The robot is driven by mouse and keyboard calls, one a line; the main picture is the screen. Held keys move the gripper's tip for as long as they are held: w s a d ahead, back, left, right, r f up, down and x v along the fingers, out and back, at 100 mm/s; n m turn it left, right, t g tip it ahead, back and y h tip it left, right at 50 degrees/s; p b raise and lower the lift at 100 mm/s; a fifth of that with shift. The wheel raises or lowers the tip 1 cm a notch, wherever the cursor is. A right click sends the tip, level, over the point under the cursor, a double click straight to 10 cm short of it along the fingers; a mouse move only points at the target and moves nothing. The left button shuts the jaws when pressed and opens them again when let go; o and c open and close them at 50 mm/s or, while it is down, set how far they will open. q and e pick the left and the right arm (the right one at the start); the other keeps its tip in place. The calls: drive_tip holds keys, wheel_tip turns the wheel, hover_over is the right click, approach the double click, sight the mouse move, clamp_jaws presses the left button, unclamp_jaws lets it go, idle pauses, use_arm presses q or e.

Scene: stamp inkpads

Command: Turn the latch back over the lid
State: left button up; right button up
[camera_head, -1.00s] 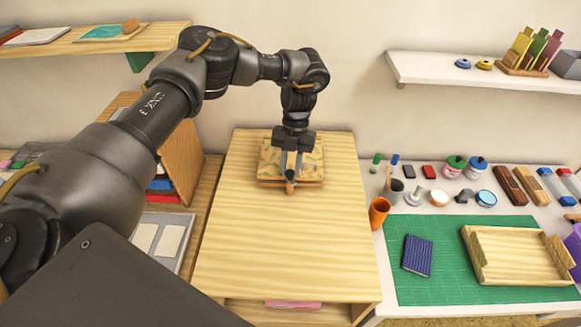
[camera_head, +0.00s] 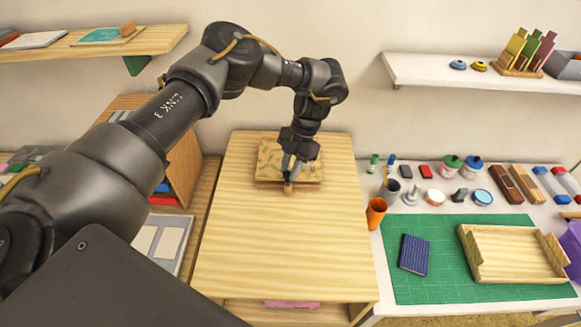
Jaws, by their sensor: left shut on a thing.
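A flat wooden box with a patterned lid (camera_head: 272,160) lies on the wooden cabinet top (camera_head: 280,240), near its back edge. The small brown latch (camera_head: 288,187) sits at the middle of the box's front edge. My left gripper (camera_head: 290,174) reaches down from above, tilted, and is shut on the latch. The gripper and wrist hide part of the lid's right half. Whether the latch lies over the lid is too small to tell. My right gripper does not show.
The cabinet top in front of the box is bare. A green mat (camera_head: 455,265) with a blue notebook (camera_head: 415,254) and a wooden tray (camera_head: 512,256) lies on the right table.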

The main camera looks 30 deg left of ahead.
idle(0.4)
use_arm(q)
drive_tip(key=o, duration=1)
drive_tip(key=b+v, duration=0.1)
drive_tip(key=v, duration=1)
drive_tip(key=shift+b, duration=0.3)
